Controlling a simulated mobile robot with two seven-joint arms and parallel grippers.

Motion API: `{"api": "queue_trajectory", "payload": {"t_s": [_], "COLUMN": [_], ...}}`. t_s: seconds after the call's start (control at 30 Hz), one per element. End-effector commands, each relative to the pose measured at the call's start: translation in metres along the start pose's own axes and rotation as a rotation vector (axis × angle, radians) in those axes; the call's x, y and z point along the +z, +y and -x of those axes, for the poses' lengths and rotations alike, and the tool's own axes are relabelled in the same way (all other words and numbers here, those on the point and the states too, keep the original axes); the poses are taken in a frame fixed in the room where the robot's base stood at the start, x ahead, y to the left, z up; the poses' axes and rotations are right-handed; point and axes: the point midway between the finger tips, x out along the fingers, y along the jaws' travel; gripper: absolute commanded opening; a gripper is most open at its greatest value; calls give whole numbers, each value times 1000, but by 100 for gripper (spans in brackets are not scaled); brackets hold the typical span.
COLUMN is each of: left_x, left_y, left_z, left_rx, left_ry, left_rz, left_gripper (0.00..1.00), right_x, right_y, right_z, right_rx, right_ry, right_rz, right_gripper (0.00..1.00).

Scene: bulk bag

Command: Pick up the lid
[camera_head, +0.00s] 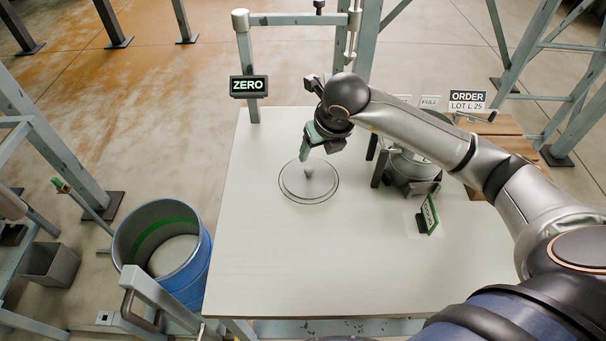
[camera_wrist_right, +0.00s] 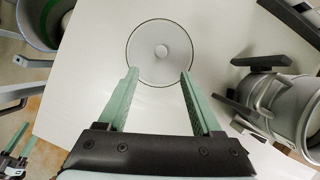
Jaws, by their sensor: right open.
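The lid (camera_head: 293,183) is a round, flat grey disc with a small round knob in its middle. It lies on the white table (camera_head: 270,255), inside a thin dark ring. In the right wrist view the lid (camera_wrist_right: 148,60) is whole, with its knob facing up. My right gripper (camera_head: 308,155) is above the far side of the lid, its green fingers pointing down. In the right wrist view the right gripper (camera_wrist_right: 158,75) is open and empty, the fingers spread wide with the knob beyond the gap between their tips.
A metal vessel with clamps (camera_head: 410,168) stands right of the lid. A small green-edged sign (camera_head: 429,215) stands near it. A blue drum (camera_head: 190,283) stands off the table's left side. A ZERO display (camera_head: 249,86) is at the back left. The table's front is clear.

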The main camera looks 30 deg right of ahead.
Motion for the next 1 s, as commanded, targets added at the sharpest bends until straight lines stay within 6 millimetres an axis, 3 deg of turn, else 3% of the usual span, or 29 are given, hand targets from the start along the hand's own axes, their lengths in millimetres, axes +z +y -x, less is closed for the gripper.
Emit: {"api": "queue_trajectory", "payload": {"t_s": [0.3,0.53,0.8,1.0], "left_x": [-2,-4,-7,-7], "left_y": [0,0,1,1], "left_z": [2,4,6,6], "left_rx": [0,1,1,1], "left_ry": [0,0,0,0], "left_rz": [0,0,0,0], "left_gripper": [50,50,50,50], "right_x": [-2,-1,0,0], "right_y": [1,1,-1,-1], "right_z": [-54,-70,-107,-114], "right_rx": [4,5,5,6], "right_ry": [5,4,4,2], "right_rz": [2,4,4,6], "right_gripper": [66,66,66,66]}}
